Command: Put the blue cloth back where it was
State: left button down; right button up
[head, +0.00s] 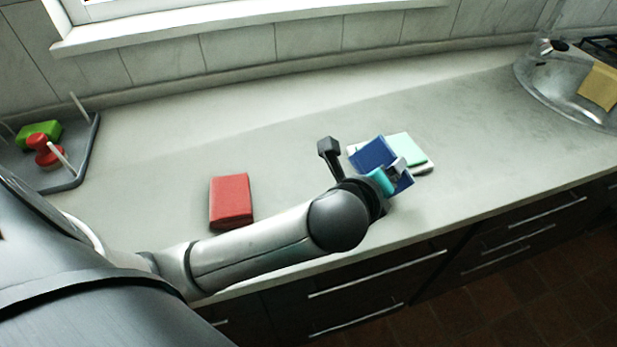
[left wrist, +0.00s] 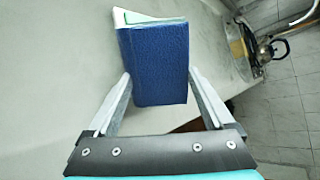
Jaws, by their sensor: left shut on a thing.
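The blue cloth (head: 372,153) is a flat folded rectangle between the fingers of my left gripper (head: 388,175). The left gripper is shut on it. In the left wrist view the blue cloth (left wrist: 157,62) spans the gap between both fingers. A mint-green cloth (head: 408,147) with a white layer under it lies on the worktop just behind the blue one, partly covered by it in the head view. A strip of white and green shows past the blue cloth's far edge in the left wrist view. I cannot tell whether the blue cloth touches them. My right gripper is not in view.
A red folded cloth (head: 231,200) lies on the worktop (head: 290,130) left of my forearm. A grey tray (head: 88,150) with a green item and a red item stands at far left. The worktop's middle is clear.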

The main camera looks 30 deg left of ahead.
aim_at(373, 153)
pick_arm(q)
jog(key=w+g+p, duration=0.1)
jog(key=r+g+p, duration=0.1)
jog(key=g, duration=0.1)
jog(key=shift+w+a+r+n+y+p, duration=0.15)
jog(key=shift+w+r+n+y+p, duration=0.15)
jog(key=shift+w+n+p, duration=0.1)
jog(key=a+r+g+p, duration=0.2)
jog(key=g+p, duration=0.1)
jog(key=shift+a+n+g, duration=0.25)
jog(key=shift+n+g, duration=0.05)
jog(key=shift+n, duration=0.1)
jog(key=s+a+r+n+g+p, duration=0.1)
jog(key=s+a+r+g+p, duration=0.45)
jog(key=a+r, duration=0.5)
jog(key=shift+h, duration=0.4)
jog(key=f+b, duration=0.1)
jog(key=f, duration=0.5)
jog(key=d+f+b, duration=0.1)
jog(key=f, duration=0.5)
jog(key=f+b, duration=0.1)
jog(key=f, duration=0.5)
jog(key=shift+d, duration=0.15)
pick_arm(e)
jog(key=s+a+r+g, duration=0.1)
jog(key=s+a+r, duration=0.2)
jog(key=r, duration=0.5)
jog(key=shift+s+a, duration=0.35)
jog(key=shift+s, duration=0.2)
